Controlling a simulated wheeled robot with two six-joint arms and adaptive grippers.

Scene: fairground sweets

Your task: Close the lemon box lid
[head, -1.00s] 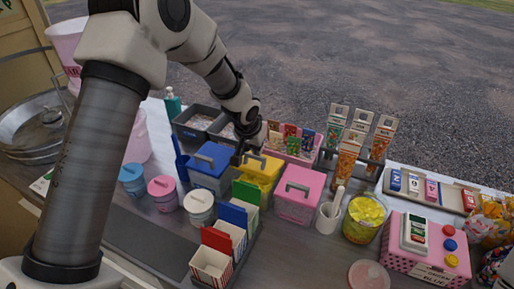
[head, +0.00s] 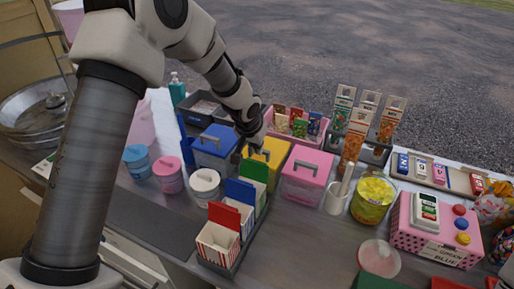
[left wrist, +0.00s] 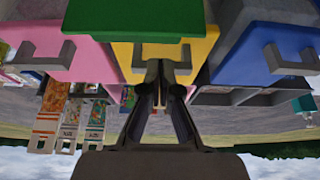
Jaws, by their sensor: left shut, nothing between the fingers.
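The yellow lemon box (head: 279,152) stands in the row of lidded boxes, between the blue box and the pink box. Its yellow lid with a grey handle (head: 262,153) looks lowered or nearly so; whether it sits fully flush I cannot tell. My left gripper (head: 240,156) is shut and empty at the lid's left side, close to the handle. In the left wrist view the shut fingertips (left wrist: 161,72) are close to the lid's handle (left wrist: 161,52); contact is unclear. The arm and gripper hide part of the lid. My right gripper is not in view.
The blue box (head: 213,150) is close on the left, the pink box (head: 305,178) on the right. Red, blue and green cartons (head: 243,192) stand in front. Packets in a pink holder (head: 297,124) are behind. Paint-like tubs (head: 168,174) are front left.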

